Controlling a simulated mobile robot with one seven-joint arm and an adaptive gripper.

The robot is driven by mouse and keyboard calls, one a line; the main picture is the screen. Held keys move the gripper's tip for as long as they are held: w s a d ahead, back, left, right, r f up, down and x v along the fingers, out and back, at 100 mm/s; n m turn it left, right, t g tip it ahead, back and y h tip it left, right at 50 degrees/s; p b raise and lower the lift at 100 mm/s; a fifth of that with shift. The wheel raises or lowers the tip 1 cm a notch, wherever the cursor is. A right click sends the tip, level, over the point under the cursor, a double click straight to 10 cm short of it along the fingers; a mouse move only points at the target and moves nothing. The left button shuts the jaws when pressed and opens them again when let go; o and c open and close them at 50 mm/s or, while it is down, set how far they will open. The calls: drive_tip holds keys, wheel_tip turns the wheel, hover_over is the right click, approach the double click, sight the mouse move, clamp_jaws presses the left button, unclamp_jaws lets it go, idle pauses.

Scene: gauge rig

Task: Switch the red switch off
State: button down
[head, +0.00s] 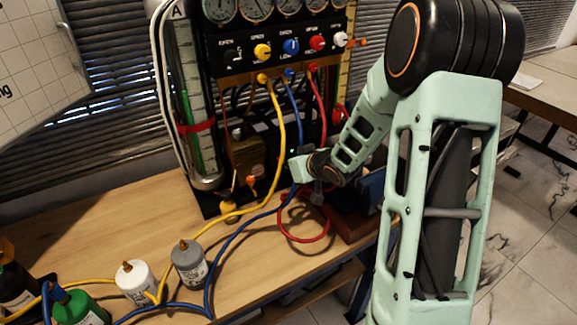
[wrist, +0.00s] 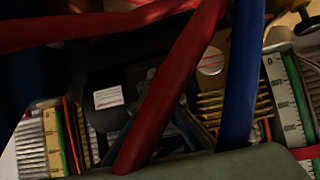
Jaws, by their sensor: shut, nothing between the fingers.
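A red knob (head: 317,42) sits on the black panel (head: 290,58), between a blue knob (head: 291,46) and a white knob (head: 340,39). I see no other clear red switch, and I cannot read the red knob's setting. My gripper (head: 302,169) is low in front of the rig, well below the panel. Its fingertips are hard to make out against the dark rig and hoses; it is shut and holds nothing. In the wrist view a red hose (wrist: 172,88) and a blue hose (wrist: 242,75) cross close before the camera.
A yellow hose (head: 279,115) and the blue and red hoses hang from the panel near my arm. A white canister (head: 135,284) and a grey canister (head: 188,265) stand on the wooden bench (head: 95,236). Gauges (head: 256,9) line the rig's top. Bare bench lies at left.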

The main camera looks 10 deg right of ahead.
drive_tip(key=b, duration=0.2)
drive_tip(key=t+b, duration=0.1)
drive_tip(key=shift+w+f+b, duration=0.25)
drive_tip(key=shift+f+b, duration=0.05)
drive_tip(key=shift+b, duration=0.05)
drive_tip(key=shift+a, duration=0.1)
drive_tip(key=shift+r+p, duration=0.8)
